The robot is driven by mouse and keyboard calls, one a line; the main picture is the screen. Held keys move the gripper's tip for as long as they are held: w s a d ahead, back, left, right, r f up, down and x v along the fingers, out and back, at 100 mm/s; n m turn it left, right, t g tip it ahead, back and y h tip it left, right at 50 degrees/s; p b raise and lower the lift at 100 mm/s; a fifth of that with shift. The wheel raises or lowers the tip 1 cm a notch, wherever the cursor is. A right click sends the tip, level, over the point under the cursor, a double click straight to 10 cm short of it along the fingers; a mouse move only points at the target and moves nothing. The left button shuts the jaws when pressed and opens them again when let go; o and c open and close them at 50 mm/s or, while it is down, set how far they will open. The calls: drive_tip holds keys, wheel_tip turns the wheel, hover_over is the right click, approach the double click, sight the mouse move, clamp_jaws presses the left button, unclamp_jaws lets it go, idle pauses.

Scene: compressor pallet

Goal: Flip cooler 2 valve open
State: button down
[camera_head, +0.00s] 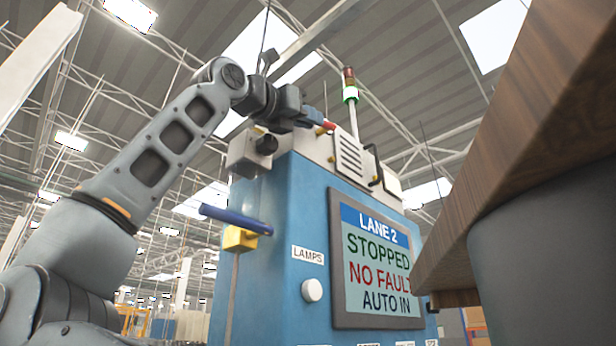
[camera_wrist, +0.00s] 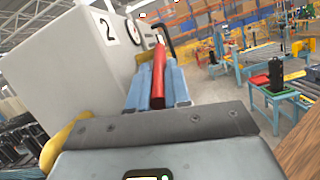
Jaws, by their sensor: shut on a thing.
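The valve's red lever handle (camera_wrist: 158,78) runs lengthwise between the blue-grey fingers of my gripper (camera_wrist: 158,88) in the wrist view. My gripper is shut on it. In the head view my gripper (camera_head: 318,121) is at the top of the blue cabinet, and a small bit of the red handle (camera_head: 329,126) shows at its tip. A white box (camera_wrist: 75,65) with a "2" label (camera_wrist: 107,29) and a round gauge (camera_wrist: 133,31) stands beside the handle in the wrist view. The valve body is hidden, so I cannot tell its exact angle.
The blue cabinet (camera_head: 270,210) carries a screen (camera_head: 377,262) reading "LANE 2 STOPPED NO FAULT AUTO IN". A blue lever on a yellow body (camera_head: 240,239) sticks out on its left. A wooden top (camera_head: 520,140) overhangs at right. A black bent bar (camera_wrist: 166,32) is just beyond the handle.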

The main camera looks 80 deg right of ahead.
drive_tip(key=shift+d+f+h+b, duration=0.1)
drive_tip(key=shift+f+h+b, duration=0.3)
drive_tip(key=shift+b, duration=0.1)
drive_tip(key=shift+r, duration=0.1)
drive_tip(key=c, duration=1.4)
unclamp_jaws()
drive_tip(key=shift+o, duration=0.2)
drive_tip(key=b+v, duration=0.1)
drive_tip(key=v, duration=0.7)
drive_tip(key=shift+d, duration=0.1)
